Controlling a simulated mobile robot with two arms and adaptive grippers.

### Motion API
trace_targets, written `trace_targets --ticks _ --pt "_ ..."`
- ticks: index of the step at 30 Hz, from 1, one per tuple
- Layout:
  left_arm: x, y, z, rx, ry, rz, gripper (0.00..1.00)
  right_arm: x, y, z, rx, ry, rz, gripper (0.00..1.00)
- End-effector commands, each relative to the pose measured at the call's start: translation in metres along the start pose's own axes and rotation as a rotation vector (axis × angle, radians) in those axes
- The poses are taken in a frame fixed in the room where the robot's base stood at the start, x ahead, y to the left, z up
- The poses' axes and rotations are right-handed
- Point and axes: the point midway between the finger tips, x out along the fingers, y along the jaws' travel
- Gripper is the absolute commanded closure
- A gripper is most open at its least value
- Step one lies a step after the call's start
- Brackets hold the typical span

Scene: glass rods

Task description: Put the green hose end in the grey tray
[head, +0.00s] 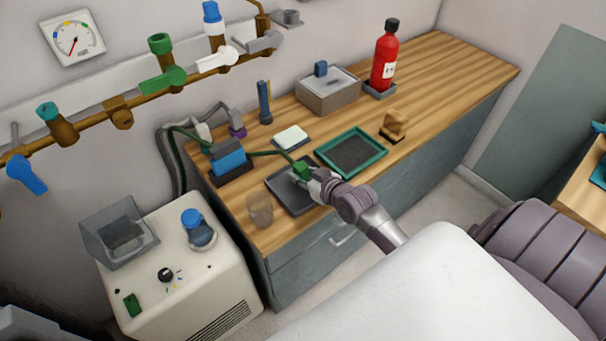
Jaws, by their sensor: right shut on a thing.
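The green hose end (301,170) is at the end of a thin green hose (267,153) that comes from the left. My right gripper (309,178) is shut on it and holds it above the grey tray (290,207). The tray lies near the front edge of the wooden counter, and my gripper covers its right part. I cannot tell whether the hose end touches the tray. My left gripper is not in view.
A green-rimmed tray (372,171) lies just right of the grey tray. A beaker (260,209) stands left of it, and a blue block (229,163) behind.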

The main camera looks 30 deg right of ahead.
Motion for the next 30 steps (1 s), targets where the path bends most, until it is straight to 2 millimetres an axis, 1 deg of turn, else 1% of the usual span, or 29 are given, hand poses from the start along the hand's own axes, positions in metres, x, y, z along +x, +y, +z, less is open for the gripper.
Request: trace_targets --ticks 1,2,3,6,14,17,20,30 --pt "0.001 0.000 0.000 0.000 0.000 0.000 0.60 0.001 0.000 0.002 -0.001 0.001 0.000 1.00" --pt "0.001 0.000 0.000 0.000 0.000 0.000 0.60 0.001 0.000 0.002 0.000 0.000 0.000 0.64" --pt "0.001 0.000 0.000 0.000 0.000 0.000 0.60 0.001 0.000 0.002 0.000 0.000 0.000 0.57" --pt "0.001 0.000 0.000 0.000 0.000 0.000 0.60 0.001 0.000 0.002 0.000 -0.001 0.000 0.42" --pt "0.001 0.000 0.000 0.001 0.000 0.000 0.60 0.000 0.000 0.001 0.000 -0.001 0.000 0.42" --pt "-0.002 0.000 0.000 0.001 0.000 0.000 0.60 -0.002 0.000 -0.002 0.000 -0.001 0.000 0.42" --pt "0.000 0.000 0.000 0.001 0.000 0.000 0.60 -0.014 0.001 0.001 -0.001 -0.003 0.001 0.42" --pt "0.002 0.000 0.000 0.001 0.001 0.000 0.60 -0.086 0.000 0.001 -0.002 -0.004 -0.001 0.42"
